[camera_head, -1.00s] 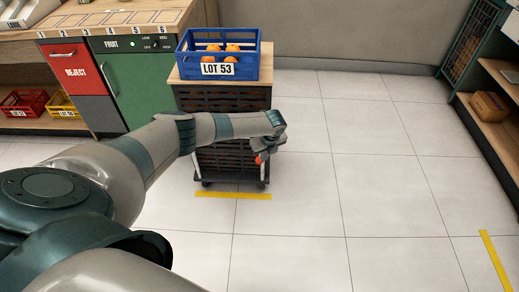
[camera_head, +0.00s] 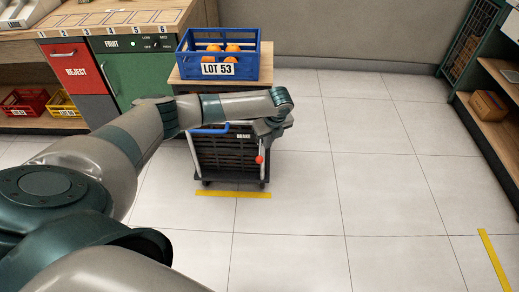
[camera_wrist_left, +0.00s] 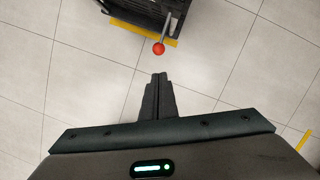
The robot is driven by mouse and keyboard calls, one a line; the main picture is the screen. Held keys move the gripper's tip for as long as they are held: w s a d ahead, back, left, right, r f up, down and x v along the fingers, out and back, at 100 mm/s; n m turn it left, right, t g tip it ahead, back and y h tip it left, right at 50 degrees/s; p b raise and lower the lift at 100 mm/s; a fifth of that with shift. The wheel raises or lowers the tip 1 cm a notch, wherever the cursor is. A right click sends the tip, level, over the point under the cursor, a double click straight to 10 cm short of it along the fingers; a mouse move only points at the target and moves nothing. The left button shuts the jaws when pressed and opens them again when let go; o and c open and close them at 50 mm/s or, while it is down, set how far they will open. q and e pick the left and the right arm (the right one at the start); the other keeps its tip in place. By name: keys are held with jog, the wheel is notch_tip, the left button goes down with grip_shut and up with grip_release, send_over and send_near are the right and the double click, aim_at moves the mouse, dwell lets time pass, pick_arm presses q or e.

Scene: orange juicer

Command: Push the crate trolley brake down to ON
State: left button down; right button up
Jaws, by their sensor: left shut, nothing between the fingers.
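The crate trolley (camera_head: 225,152) is dark with pale posts and a blue handle (camera_head: 210,130). Its BRAKE label shows at the top right of its front. The brake lever's red knob (camera_head: 259,160) is at the trolley's right front. In the left wrist view the knob (camera_wrist_left: 158,48) sits on a thin pale rod, just beyond my fingertips in the picture. My left gripper (camera_wrist_left: 159,76) is shut and empty, apart from the knob in that view. In the head view my left gripper (camera_head: 265,131) is above the knob, partly hidden by my wrist. I cannot tell the lever's exact angle. My right gripper is out of view.
A blue LOT 53 crate (camera_head: 218,55) with oranges stands on a wooden top behind the trolley. A yellow floor strip (camera_head: 233,194) runs before the trolley. Cabinets (camera_head: 130,80) stand left and shelving (camera_head: 492,85) far right. The floor between is clear.

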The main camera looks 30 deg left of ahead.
pick_arm(q)
jog(key=v, duration=0.6)
jog(key=shift+d, duration=0.1)
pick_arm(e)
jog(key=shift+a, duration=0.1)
